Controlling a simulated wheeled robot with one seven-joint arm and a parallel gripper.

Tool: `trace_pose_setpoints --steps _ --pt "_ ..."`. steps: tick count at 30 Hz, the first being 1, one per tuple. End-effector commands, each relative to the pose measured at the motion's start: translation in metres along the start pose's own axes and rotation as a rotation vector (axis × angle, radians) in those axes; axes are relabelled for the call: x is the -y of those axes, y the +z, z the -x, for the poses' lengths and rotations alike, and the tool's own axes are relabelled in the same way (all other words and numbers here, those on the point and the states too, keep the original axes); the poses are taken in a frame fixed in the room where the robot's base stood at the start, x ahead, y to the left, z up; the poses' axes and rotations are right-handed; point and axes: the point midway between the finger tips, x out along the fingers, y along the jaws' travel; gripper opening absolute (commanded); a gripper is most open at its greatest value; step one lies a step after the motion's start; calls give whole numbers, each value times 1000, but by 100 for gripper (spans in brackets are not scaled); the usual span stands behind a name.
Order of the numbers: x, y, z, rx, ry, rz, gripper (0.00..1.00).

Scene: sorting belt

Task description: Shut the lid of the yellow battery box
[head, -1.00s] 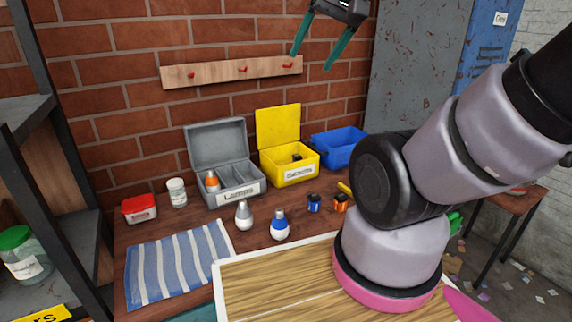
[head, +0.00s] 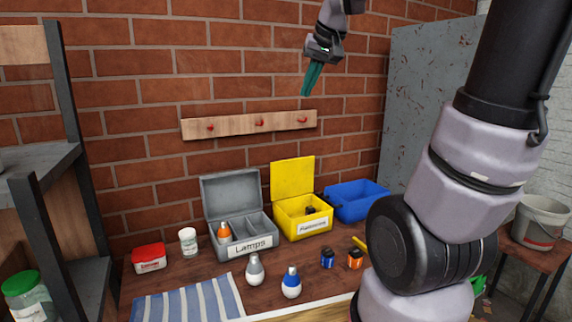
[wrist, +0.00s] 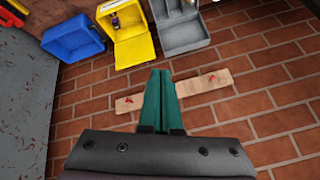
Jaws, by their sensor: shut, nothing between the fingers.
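The yellow battery box (head: 303,222) stands on the bench near the wall, its label facing me. Its yellow lid (head: 292,178) stands upright at the back, open, and a dark item lies inside. The box also shows in the wrist view, at the top (wrist: 135,48). My gripper (head: 309,92) is high above the bench, in front of the brick wall and well above the box. Its green fingers are together and empty, as the wrist view also shows (wrist: 161,75).
A grey box (head: 235,250) with an open lid stands left of the yellow box, and a blue bin (head: 357,202) stands right. A peg rail (head: 250,125) is on the wall above. Two bulbs (head: 291,284) and small batteries (head: 327,258) lie in front.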

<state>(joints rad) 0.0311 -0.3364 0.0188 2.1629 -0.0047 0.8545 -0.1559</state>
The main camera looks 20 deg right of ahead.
Motion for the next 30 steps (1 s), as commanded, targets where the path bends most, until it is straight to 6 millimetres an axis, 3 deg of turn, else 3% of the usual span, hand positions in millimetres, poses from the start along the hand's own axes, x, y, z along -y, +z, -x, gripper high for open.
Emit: trace_pose_setpoints --steps 1,6,11,15,24,30 --pt "1 -21 -15 7 6 21 0" --pt "3 -82 -65 16 16 98 0" --pt "-1 -132 -123 26 24 167 0" --pt "-8 -169 -181 35 27 226 0" --pt "-36 -218 -319 51 30 344 0" --pt "-53 -226 -385 56 31 396 0"
